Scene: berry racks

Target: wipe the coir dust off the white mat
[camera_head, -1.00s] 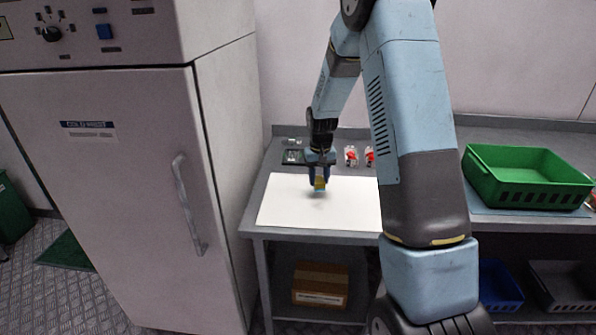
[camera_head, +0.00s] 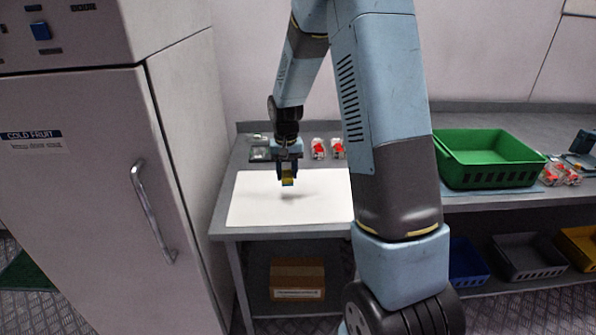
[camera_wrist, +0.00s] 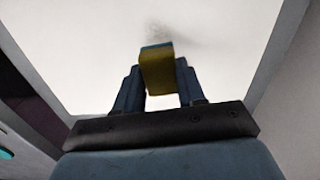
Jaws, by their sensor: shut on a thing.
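The white mat (camera_head: 255,207) lies flat on the grey bench. In the wrist view the mat (camera_wrist: 95,45) fills most of the picture, with a faint grey smudge of coir dust (camera_wrist: 180,32) just beyond the sponge. My gripper (camera_head: 288,174) is over the mat and shut on a yellow and blue sponge (camera_wrist: 158,72). The sponge (camera_head: 288,181) points down toward the mat; a dark patch lies below it, dust or shadow, I cannot tell which. Whether the sponge touches the mat is unclear. My arm hides the mat's right edge.
Clear punnets of red berries (camera_head: 319,148) and a small dark scale-like plate (camera_head: 260,153) stand behind the mat. A green crate (camera_head: 487,170) is on the bench at right. The tall cold-fruit cabinet (camera_head: 80,190) stands close on the left. A cardboard box (camera_head: 298,279) sits on the lower shelf.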

